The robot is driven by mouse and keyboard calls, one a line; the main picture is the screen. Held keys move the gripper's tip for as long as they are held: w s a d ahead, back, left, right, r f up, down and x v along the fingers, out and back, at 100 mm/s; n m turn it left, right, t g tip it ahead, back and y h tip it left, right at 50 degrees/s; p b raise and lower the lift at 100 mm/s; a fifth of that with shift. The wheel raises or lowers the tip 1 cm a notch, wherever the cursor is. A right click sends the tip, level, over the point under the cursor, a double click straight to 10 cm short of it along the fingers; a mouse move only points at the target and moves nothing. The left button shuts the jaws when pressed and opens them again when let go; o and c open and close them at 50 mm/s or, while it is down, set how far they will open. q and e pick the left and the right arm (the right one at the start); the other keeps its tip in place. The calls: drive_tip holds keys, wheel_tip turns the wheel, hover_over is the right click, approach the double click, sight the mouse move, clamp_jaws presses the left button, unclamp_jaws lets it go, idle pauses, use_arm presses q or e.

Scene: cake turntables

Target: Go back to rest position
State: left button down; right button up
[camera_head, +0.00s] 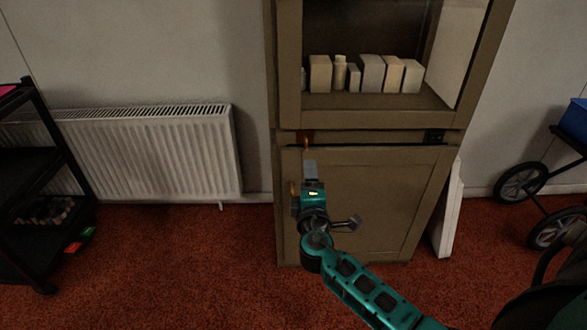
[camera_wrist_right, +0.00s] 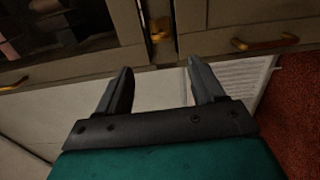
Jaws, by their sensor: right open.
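My right arm (camera_head: 365,289) reaches in from the lower right in the head view. Its gripper (camera_head: 309,166) is in front of the left side of a brown cabinet (camera_head: 375,190), near the top of the lower door. In the right wrist view the two fingers of this gripper (camera_wrist_right: 161,75) are apart, with nothing between them. Brass handles (camera_wrist_right: 265,43) and a brass latch (camera_wrist_right: 160,31) of the cabinet lie beyond the fingertips, apart from them as far as I can see. My left gripper is not in view.
Several pale boxes (camera_head: 372,74) stand in the cabinet's upper compartment. A white radiator (camera_head: 150,150) is on the wall to the left. A black shelf cart (camera_head: 25,200) stands far left, a wheeled cart (camera_head: 525,183) far right. Red carpet (camera_head: 190,270) is clear in front.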

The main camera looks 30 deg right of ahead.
drive_tip(key=s+a+f+m+g+y, duration=0.25)
drive_tip(key=s+a+m+y, duration=0.3)
drive_tip(key=s+a, duration=0.4)
drive_tip(key=s+a+f+m+g+y, duration=0.2)
drive_tip(key=s+a+f+m+y, duration=0.2)
drive_tip(key=s+a+y, duration=0.45)
use_arm(q)
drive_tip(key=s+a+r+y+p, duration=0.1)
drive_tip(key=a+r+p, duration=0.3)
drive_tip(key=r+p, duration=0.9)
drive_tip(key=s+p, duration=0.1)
drive_tip(key=p, duration=0.5)
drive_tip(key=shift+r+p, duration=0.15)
drive_tip(key=shift+p, duration=0.2)
use_arm(e)
wheel_tip(320, 180, up, 13)
drive_tip(key=s+d+h, duration=0.2)
drive_tip(key=h, duration=0.1)
drive_tip(key=shift+s+f, duration=0.1)
